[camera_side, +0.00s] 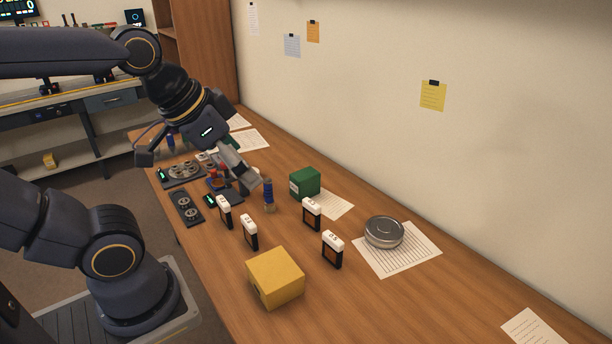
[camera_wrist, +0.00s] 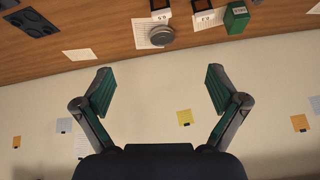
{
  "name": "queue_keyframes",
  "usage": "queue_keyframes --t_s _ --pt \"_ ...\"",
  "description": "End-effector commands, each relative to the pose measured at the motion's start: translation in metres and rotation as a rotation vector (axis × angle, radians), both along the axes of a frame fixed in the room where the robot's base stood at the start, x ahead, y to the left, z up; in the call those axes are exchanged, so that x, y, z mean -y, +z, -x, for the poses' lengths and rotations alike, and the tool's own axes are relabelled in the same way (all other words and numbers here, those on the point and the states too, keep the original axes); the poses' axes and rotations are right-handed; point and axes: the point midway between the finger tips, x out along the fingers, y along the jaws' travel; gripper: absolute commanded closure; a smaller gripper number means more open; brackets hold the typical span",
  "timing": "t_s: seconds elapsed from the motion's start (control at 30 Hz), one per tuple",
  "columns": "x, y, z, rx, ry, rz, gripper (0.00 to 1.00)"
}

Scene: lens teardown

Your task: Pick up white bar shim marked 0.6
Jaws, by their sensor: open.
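Two white tops show at the top of the wrist view, one on the left (camera_wrist: 160,16) and one on the right (camera_wrist: 208,17). My gripper (camera_side: 198,171) is open and empty, above the table's far-left part. Its spread fingers (camera_wrist: 160,85) face the wall in the wrist view.
A yellow box (camera_side: 275,278) stands in front of the shims. A round metal tin (camera_side: 384,231) sits on paper at right. Dark trays (camera_side: 187,207) lie at left. The right table is mostly clear.

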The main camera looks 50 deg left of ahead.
Motion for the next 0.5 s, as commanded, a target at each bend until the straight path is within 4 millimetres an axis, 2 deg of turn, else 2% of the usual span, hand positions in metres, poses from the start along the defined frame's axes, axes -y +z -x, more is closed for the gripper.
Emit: queue_keyframes --t_s 0.13,0.27,0.4,0.5 --pt "-0.022 -0.001 -0.039 -0.071 -0.068 -0.086 0.04" --pt "-0.057 -0.021 -0.073 -0.178 -0.077 -0.123 0.04" --pt "-0.110 -0.065 -0.097 -0.318 -0.043 -0.107 0.04" --pt "-0.143 -0.100 -0.099 -0.407 0.004 -0.064 0.04"
